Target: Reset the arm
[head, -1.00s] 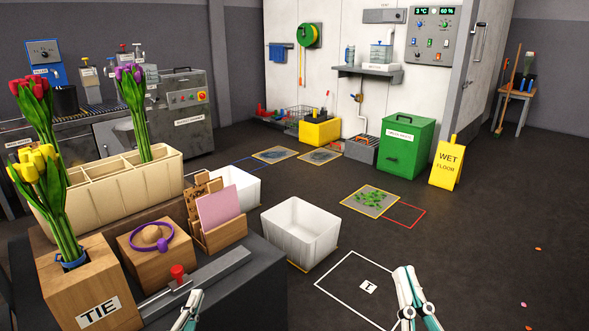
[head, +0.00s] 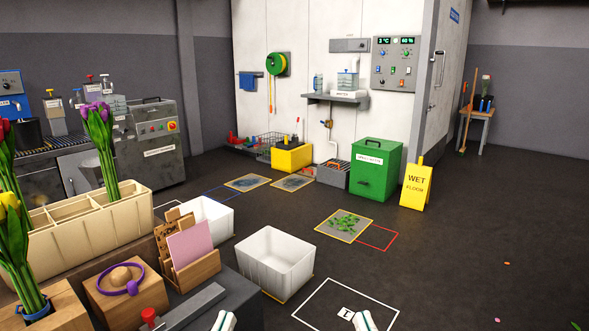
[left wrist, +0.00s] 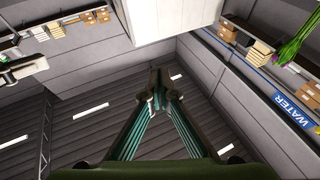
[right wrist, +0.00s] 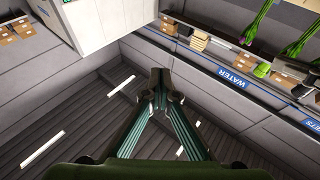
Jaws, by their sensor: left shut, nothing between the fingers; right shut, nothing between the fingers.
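Most of both arms is out of the head view. Neither gripper touches anything visible.
The bench holds a cream divided box (head: 95,238) with purple tulips (head: 103,150), a card holder (head: 187,255) and a purple ring (head: 122,280). White bins (head: 274,262) stand beside it. A green bin (head: 375,172) and yellow sign (head: 416,186) stand further back. Floor at right is mostly clear.

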